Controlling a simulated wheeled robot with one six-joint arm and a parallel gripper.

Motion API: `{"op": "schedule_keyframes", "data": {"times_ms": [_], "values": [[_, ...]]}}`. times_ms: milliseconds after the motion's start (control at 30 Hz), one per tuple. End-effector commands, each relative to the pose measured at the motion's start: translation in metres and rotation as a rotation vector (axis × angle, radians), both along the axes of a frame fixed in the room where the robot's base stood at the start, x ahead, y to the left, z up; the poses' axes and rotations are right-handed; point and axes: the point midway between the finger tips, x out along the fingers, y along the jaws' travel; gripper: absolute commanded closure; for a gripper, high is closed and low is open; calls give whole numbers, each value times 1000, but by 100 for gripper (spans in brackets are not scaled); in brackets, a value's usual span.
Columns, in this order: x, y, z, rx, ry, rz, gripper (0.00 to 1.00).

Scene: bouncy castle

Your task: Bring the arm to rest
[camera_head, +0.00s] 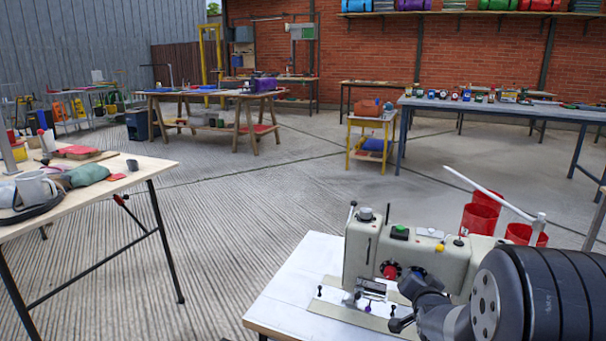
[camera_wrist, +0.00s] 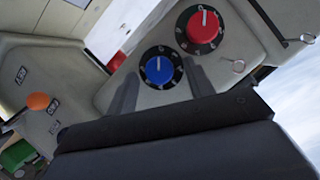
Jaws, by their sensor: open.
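My gripper (camera_wrist: 161,72) is open in the wrist view, with its two dark fingers apart and nothing held between them. The fingers point at the face of a pale grey-green machine (camera_wrist: 232,62), with a blue dial (camera_wrist: 158,70) between the fingertips and a red dial (camera_wrist: 203,27) just beyond the right one. I cannot tell whether the fingers touch the panel. In the head view my arm (camera_head: 540,290) reaches in from the lower right, low in front of the machine (camera_head: 362,245), and hides part of its front. The red dial (camera_head: 390,270) shows there too.
The machine stands on a white-topped table (camera_head: 290,297). Red cups (camera_head: 482,212) and a slanting white rod (camera_head: 490,192) are behind it. An orange knob (camera_wrist: 38,101) and green button (camera_wrist: 18,153) rise from the machine. A wooden table (camera_head: 130,178) stands left; open concrete floor lies between.

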Motion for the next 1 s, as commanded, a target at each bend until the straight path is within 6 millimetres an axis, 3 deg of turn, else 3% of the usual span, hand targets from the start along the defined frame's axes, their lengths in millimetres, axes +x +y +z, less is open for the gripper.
{"op": "schedule_keyframes", "data": {"times_ms": [1000], "values": [[-2,-4,-5,490,-204,-1,50]]}}
